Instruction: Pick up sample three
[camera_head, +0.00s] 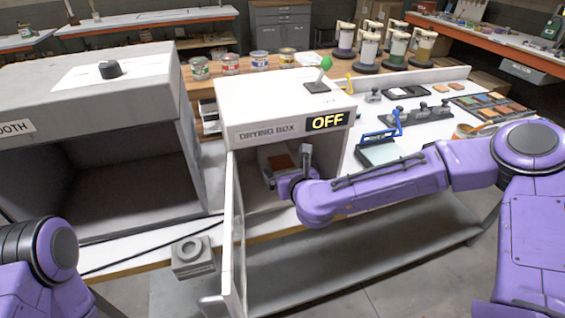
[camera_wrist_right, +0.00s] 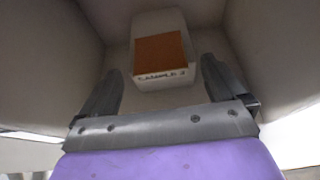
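Sample three is a pale card with an orange-brown swatch (camera_wrist_right: 160,47). Its lower edge bears a label that reads like "SAMPLE 3". It lies inside the drying box (camera_head: 262,108), where the swatch also shows in the head view (camera_head: 281,162). My right gripper (camera_wrist_right: 160,76) reaches into the box through its open front. Its two fingers are apart, with nothing between them. The card is just ahead, roughly centred between the fingers; the exact gap is hard to tell. My left gripper is out of view; only part of that arm shows.
The box's white door (camera_head: 236,240) stands open to the left of my right forearm. A grey booth (camera_head: 90,90) stands further left. Paint cans (camera_head: 230,63) and several dispensers (camera_head: 369,50) are behind. A blue-handled device (camera_head: 378,152) sits right of the box. The box sign reads OFF.

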